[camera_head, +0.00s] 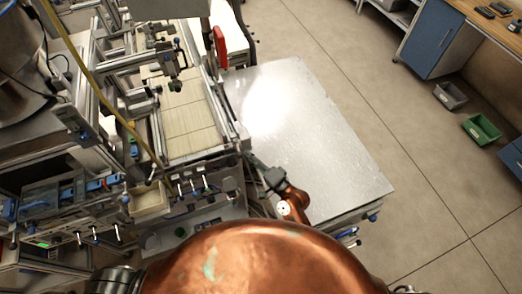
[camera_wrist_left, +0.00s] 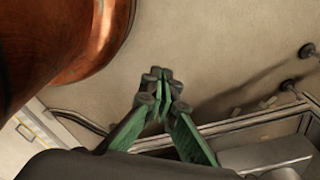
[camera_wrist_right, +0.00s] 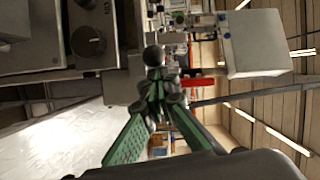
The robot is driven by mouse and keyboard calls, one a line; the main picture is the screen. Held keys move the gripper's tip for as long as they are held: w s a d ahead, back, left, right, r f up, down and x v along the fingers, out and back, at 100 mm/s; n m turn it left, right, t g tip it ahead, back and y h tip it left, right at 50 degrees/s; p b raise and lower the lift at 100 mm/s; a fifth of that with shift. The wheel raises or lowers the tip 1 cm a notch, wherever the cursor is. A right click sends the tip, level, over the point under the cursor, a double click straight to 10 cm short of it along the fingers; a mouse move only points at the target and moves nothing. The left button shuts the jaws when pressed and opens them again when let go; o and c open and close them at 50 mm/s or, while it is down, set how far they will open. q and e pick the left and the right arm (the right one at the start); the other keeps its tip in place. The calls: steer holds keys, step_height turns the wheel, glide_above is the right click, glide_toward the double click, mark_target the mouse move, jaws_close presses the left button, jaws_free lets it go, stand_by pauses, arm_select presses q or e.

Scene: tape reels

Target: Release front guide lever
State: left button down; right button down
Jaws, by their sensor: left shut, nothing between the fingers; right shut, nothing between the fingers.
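My right gripper (camera_head: 248,154) is at the front right corner of the conveyor frame in the head view. Its green fingers (camera_wrist_right: 160,92) are shut in the right wrist view. A dark round knob (camera_wrist_right: 153,56), possibly the front guide lever's, shows just beyond the fingertips; I cannot tell whether they touch. The lever is not clearly made out in the head view, where the gripper and frame overlap. My left gripper (camera_wrist_left: 164,82) is shut and empty over bare floor in the left wrist view.
The conveyor bed (camera_head: 190,125) with its metal rails lies left of a shiny metal table (camera_head: 310,135). A red part (camera_head: 220,46) stands at the far end of the right rail. Several small knobbed levers (camera_head: 193,187) line the front.

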mark_target(238, 156)
steer(key=s+a+p, duration=0.2)
steer(key=a, duration=0.1)
steer(key=shift+a+r, duration=0.1)
steer(key=shift+a, duration=0.05)
steer(key=shift+s+a+r+p, duration=0.1)
steer(key=shift+s+a+p, duration=0.15)
steer(key=shift+a, duration=0.3)
steer(key=shift+s+a+r+p, duration=0.1)
steer(key=shift+s+a+p, duration=0.1)
steer(key=shift+a, duration=0.3)
steer(key=s+d, duration=0.2)
steer(key=s, duration=0.7)
steer(key=shift+d+r, duration=0.25)
